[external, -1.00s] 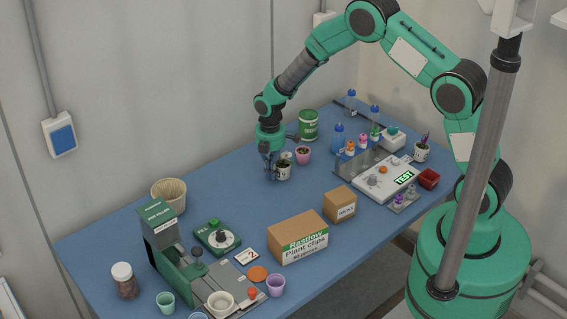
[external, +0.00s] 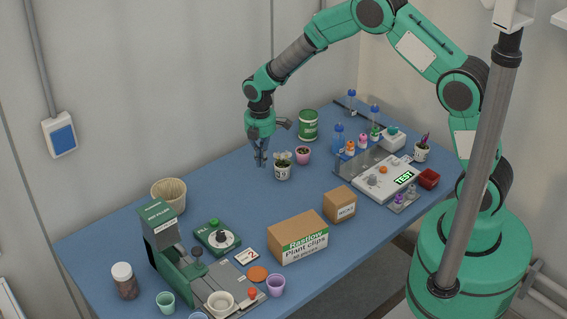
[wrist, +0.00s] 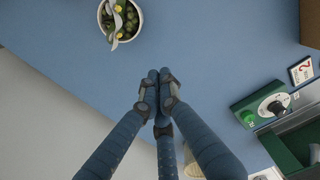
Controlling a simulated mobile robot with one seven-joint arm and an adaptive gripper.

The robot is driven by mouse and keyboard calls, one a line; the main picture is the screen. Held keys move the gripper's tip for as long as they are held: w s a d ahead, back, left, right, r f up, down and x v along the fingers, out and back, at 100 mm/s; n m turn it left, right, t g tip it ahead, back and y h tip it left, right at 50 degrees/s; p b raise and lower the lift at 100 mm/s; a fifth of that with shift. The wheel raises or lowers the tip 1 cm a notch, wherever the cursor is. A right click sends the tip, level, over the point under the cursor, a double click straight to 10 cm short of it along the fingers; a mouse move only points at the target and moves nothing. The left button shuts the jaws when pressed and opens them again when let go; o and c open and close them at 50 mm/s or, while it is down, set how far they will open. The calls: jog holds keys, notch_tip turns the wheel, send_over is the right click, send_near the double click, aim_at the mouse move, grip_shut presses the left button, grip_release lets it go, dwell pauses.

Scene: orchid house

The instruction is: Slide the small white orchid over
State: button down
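The small white orchid (external: 283,168) stands upright in a white pot with a dark mark, near the middle of the blue table (external: 205,205). In the wrist view its pot (wrist: 138,27) is at the top, partly cut off, with green filling and pale flower parts. My gripper (external: 261,163) hangs to the left of the orchid, apart from it and seemingly above the table. In the wrist view the fingertips of my gripper (wrist: 159,78) are together with nothing between them.
A pink pot (external: 303,156) stands close behind the orchid, with a green tin (external: 308,125) beyond. A small carton (external: 340,206) and larger carton (external: 298,239) are in front. A woven basket (external: 169,196) is left. The table left of the orchid is clear.

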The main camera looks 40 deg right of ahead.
jog(key=shift+r, duration=1.4)
jog(key=s+d+r+m+t, duration=0.1)
jog(key=s+d+r+m, duration=0.2)
jog(key=r, duration=0.5)
jog(key=s+d+r+m+t, duration=0.1)
jog(key=s+d+r+m, duration=0.15)
jog(key=s+r, duration=0.45)
jog(key=s+d+r+m, duration=0.2)
jog(key=d+r, duration=0.2)
jog(key=r, duration=0.6)
jog(key=s+d+r+m+t, duration=0.1)
jog(key=s+d+r+m, duration=0.1)
jog(key=s, duration=0.7)
jog(key=s+d+r+m+t, duration=0.1)
jog(key=s+d+r+m, duration=0.2)
jog(key=s, duration=0.7)
jog(key=s+d+r+m+t+b, duration=0.1)
jog(key=s+d+r+m, duration=0.2)
jog(key=s, duration=0.6)
jog(key=shift+s+r+m+t, duration=0.3)
jog(key=shift+r+m, duration=0.5)
jog(key=shift+m, duration=0.45)
jog(key=shift+d, duration=0.1)
